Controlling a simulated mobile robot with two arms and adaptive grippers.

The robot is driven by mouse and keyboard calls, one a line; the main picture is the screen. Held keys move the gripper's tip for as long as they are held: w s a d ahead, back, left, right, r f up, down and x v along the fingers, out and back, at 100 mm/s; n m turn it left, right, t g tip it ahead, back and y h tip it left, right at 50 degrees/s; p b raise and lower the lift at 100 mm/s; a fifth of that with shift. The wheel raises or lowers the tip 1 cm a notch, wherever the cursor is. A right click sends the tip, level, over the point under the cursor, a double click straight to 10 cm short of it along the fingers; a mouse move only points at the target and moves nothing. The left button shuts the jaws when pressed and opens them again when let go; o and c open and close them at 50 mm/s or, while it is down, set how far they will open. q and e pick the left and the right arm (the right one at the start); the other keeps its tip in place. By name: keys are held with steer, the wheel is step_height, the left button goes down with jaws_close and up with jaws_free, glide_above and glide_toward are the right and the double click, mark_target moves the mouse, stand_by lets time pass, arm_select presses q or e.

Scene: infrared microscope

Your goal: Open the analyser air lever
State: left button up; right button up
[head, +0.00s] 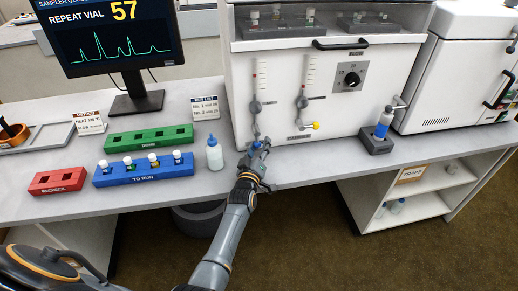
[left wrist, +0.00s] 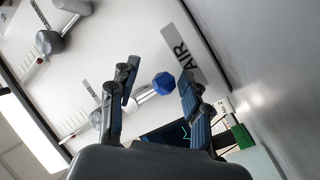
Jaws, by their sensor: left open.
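The analyser (head: 290,75) is a white cabinet with two levers on its front. The air lever (head: 256,122) is the left one; its grey arm hangs down to a blue knob. In the left wrist view the blue knob (left wrist: 163,83) sits at the end of a pale arm, beside an "AIR" label (left wrist: 175,47). My left gripper (head: 255,165) is open at the bottom of the analyser's front. In the left wrist view its fingers (left wrist: 157,75) stand on either side of the knob; I cannot tell whether they touch it. My right gripper is not in view.
The second lever (head: 304,112) has a yellow knob (head: 316,125) turned to the right. A white bottle (head: 214,153) stands left of my gripper, near the blue vial rack (head: 130,178) and green rack (head: 125,143).

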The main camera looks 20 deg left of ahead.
arm_select(q)
steer(key=shift+c, duration=0.2)
jaws_close()
steer(key=shift+a+r+m+p, duration=0.2)
steer(key=shift+r+m+p, duration=0.25)
steer(key=shift+p, duration=0.45)
steer(key=shift+s+a+f+m+g+p, duration=0.15)
steer(key=shift+a+f+m+g+p, duration=0.1)
steer(key=shift+m+g+p, duration=0.25)
steer(key=shift+f, duration=0.15)
jaws_free()
steer(key=shift+o, duration=0.2)
steer(key=shift+s, duration=0.15)
